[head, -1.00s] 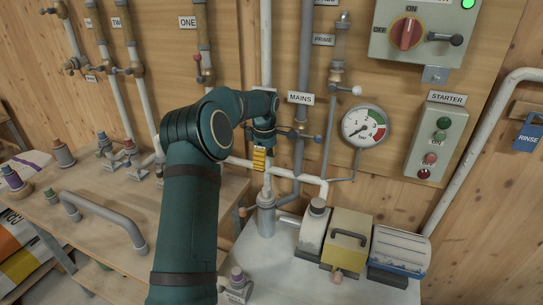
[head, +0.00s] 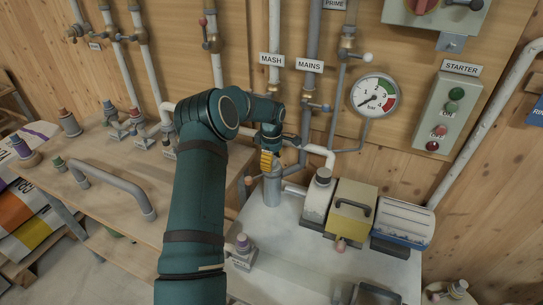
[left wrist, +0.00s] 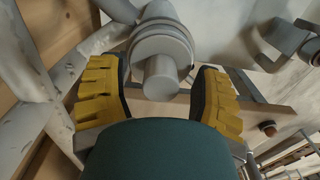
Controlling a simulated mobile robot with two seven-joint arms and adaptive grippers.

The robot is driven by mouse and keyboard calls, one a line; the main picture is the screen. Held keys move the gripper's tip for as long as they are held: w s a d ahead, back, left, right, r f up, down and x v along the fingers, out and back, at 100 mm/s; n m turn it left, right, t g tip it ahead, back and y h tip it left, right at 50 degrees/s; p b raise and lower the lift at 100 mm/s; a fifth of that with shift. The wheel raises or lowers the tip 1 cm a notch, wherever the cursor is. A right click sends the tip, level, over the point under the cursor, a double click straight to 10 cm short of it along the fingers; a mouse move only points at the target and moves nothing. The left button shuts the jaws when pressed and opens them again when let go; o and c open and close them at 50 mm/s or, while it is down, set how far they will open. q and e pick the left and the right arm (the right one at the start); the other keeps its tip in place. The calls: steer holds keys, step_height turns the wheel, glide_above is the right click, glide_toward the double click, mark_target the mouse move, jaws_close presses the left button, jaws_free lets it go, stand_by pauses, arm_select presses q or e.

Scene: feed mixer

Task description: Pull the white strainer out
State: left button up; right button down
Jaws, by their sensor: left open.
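An upright pale grey cylinder (head: 272,188) stands at the foot of the pipes, at the back left of the white bench. Whether it holds the white strainer, I cannot tell. My left gripper (head: 268,162) is just above its top, with the yellow fingers pointing down. In the left wrist view, a light grey round end with a stepped collar (left wrist: 162,45) and a smaller stub (left wrist: 161,77) shows between the open yellow fingers of my left gripper (left wrist: 161,92). A gap shows on both sides of the stub. My right gripper is not in view.
A pump with a yellow box (head: 350,207) stands to the right. A grey rail (head: 115,190) is on the wooden table at left.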

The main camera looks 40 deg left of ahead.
arm_select(q)
jaws_close()
stand_by(0.3)
stand_by(0.4)
